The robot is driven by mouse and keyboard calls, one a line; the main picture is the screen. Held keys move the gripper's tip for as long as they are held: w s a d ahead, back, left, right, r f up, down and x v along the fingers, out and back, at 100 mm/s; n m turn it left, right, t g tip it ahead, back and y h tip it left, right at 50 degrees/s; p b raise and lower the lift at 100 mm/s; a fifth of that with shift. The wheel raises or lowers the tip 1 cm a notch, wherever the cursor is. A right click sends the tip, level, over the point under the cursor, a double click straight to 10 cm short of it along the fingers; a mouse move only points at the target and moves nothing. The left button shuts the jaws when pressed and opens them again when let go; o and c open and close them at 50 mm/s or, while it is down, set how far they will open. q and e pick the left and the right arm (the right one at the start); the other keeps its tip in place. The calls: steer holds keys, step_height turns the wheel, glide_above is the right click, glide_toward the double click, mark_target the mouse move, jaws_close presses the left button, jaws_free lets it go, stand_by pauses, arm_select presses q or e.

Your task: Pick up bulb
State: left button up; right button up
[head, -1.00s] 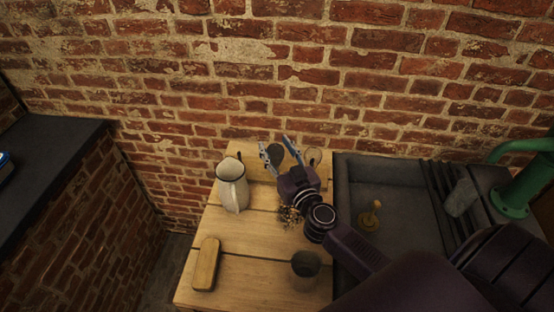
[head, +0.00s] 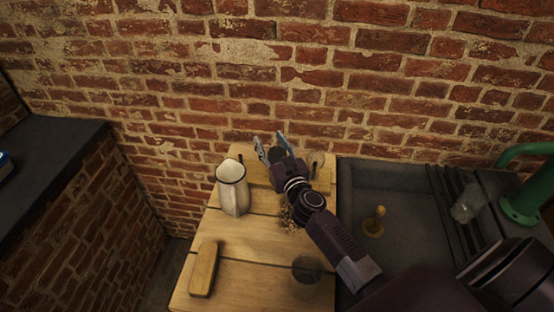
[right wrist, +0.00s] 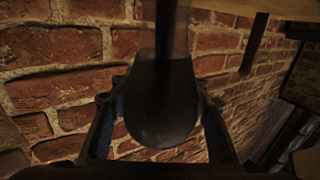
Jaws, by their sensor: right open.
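A dark, smooth, bulb-shaped thing (right wrist: 160,105), seemingly the bulb, fills the middle of the right wrist view. It is round and wide below, with a narrow neck running up. My right gripper (head: 272,144) is open at the back of the wooden table, close to the brick wall. In the right wrist view its fingers stand on either side of the dark thing, with small gaps showing. In the head view the gripper mostly hides that thing. My left gripper is not in view.
A white jug (head: 233,190) stands left of my right arm. A wooden block (head: 204,268) and a glass (head: 306,270) are nearer the front of the table (head: 240,247). A dark sink (head: 385,187) with a small brass-coloured object (head: 374,222) is to the right.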

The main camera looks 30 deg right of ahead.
steer(key=c, duration=1)
steer(key=shift+c, duration=0.3)
